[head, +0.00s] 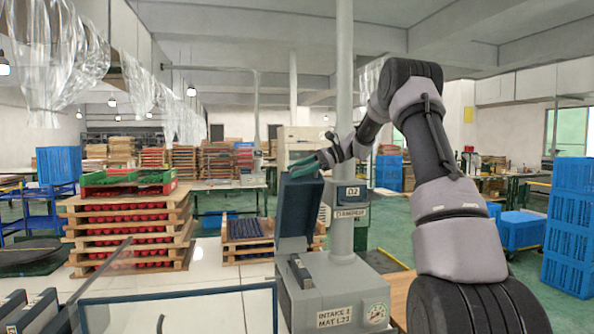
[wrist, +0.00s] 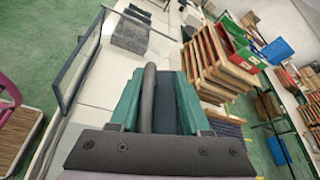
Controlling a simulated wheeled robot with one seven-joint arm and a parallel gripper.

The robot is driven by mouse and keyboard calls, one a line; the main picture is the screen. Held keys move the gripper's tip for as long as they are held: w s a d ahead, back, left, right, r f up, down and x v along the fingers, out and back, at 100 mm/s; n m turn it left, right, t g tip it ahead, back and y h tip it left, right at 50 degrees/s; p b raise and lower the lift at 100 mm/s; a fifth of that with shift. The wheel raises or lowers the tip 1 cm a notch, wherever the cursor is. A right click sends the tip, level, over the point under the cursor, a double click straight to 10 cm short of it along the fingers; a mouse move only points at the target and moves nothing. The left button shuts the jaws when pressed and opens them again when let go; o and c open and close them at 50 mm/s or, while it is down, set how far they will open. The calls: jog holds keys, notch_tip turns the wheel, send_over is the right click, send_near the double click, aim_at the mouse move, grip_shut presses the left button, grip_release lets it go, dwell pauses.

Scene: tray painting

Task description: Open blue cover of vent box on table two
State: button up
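The vent box (head: 312,306) is a grey box with an "INTAKE 2" label and a round gauge, at the lower middle of the head view. Its slate-blue cover (head: 299,212) stands raised and nearly upright above it. My gripper (head: 306,164), with teal fingers, is at the top edge of the cover. In the wrist view, a dark rounded bar (wrist: 148,100) lies between the fingers, close to the left finger. A dark gap shows between the bar and the right finger, so the gripper looks open around it. Contact with the cover is unclear.
A grey pipe (head: 344,120) rises just right of the cover. A stack of wooden trays with red contents (head: 130,235) stands to the left, topped by a green crate (head: 125,177). A glass-like panel frame (head: 180,293) crosses the front. Blue crates (head: 570,228) stand far right.

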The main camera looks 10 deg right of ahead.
jog(key=shift+r, duration=0.15)
jog(key=shift+d, duration=0.1)
jog(key=v, duration=1)
jog(key=shift+s+d, duration=0.15)
jog(key=shift+d, duration=0.15)
